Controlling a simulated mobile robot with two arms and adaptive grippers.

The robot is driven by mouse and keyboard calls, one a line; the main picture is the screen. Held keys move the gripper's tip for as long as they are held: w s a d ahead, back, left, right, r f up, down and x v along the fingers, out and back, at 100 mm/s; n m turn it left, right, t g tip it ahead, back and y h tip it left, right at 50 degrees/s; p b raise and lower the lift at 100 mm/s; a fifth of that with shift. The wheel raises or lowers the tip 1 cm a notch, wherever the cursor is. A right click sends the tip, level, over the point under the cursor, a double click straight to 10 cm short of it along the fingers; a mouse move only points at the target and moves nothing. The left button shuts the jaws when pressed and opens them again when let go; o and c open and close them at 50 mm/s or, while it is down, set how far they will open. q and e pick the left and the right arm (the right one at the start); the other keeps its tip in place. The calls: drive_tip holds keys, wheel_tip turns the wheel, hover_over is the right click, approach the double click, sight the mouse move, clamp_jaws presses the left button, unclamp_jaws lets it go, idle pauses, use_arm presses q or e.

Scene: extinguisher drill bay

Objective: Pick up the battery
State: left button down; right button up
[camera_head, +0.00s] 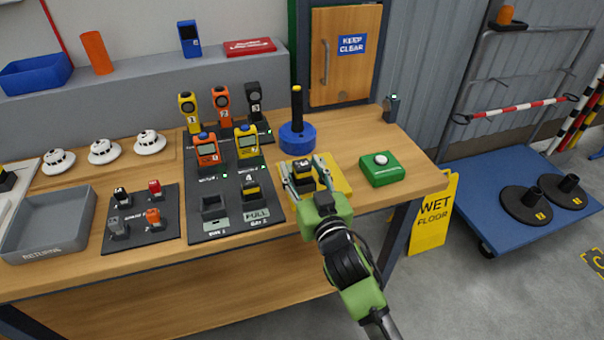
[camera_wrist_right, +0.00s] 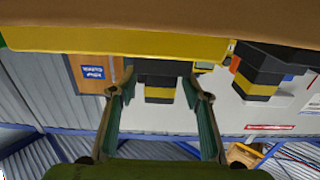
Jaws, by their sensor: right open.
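A black battery with a yellow band (camera_head: 302,168) stands on a yellow mat (camera_head: 337,180) on the bench. My right gripper (camera_head: 304,172) is open with its fingers on either side of this battery. In the right wrist view the battery (camera_wrist_right: 159,89) sits between the two spread fingers, with gaps showing beside it. A similar black and yellow battery (camera_head: 251,191) sits in the charger's slot by the "FULL" label, left of the gripper. It also shows in the wrist view (camera_wrist_right: 258,82). My left gripper is not in view.
A blue round holder with a black handle (camera_head: 297,138) stands behind the mat. A green box with a white button (camera_head: 381,168) is to its right. The dark charging board (camera_head: 218,220) lies left. A grey returns tray (camera_head: 48,222) is at far left.

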sight(302, 164)
clamp_jaws()
drive_tip(key=shift+r, duration=0.1)
drive_tip(key=shift+r, duration=0.45)
wheel_tip(302, 164, up, 2)
drive_tip(key=shift+r, duration=0.25)
drive_tip(key=s+d+r, duration=0.9)
drive_tip(key=s, duration=0.1)
drive_tip(key=shift+s+r, duration=0.25)
drive_tip(key=shift+s, duration=0.15)
